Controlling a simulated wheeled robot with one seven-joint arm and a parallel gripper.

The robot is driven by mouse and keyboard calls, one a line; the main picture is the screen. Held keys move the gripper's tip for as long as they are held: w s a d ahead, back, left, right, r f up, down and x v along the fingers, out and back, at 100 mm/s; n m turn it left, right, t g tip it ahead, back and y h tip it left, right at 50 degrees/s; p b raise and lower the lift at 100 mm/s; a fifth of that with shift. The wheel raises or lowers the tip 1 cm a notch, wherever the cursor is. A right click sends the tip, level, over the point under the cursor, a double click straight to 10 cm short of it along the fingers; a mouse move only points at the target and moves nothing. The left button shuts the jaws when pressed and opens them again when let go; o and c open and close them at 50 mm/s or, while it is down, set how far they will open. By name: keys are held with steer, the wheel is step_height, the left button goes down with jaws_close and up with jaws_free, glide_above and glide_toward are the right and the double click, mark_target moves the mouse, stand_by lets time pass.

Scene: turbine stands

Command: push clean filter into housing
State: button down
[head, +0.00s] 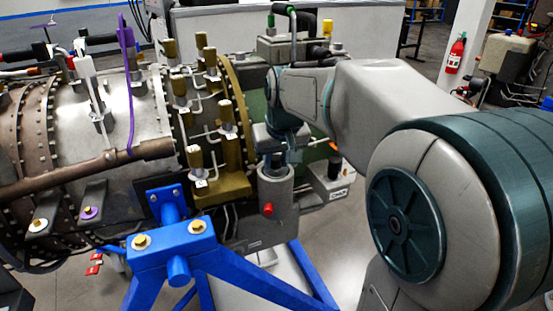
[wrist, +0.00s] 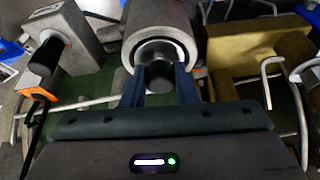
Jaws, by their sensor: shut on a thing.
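The grey cylindrical housing (head: 277,192) stands at the engine's side in the head view, with a red knob on its front. In the wrist view its round open mouth (wrist: 160,22) faces my gripper. My gripper (wrist: 159,82) is at the mouth, its two blue fingers shut on a dark round knob, which appears to be the filter's end (wrist: 159,77). A white ring shows inside the mouth around the dark centre; it may be part of the filter. How deep the filter sits is hidden. In the head view my gripper (head: 274,153) is just above the housing.
A brown-gold bracket with fittings (head: 222,140) and thin pipes stand close left of the housing in the head view. A grey box (head: 328,185) is close right. A blue stand (head: 185,245) is in front. A red extinguisher (head: 455,54) hangs on a far pillar.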

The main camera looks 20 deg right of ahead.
steer(key=shift+s+f, duration=0.15)
steer(key=shift+f, duration=0.3)
steer(key=c, duration=1.1)
jaws_free()
steer(key=shift+o, duration=0.2)
steer(key=shift+r, duration=0.1)
steer(key=shift+o, duration=0.8)
steer(key=shift+r, duration=0.1)
steer(key=shift+r+p, duration=0.35)
steer(key=p+v, duration=0.4)
steer(key=v, duration=0.2)
steer(key=shift+r, duration=0.15)
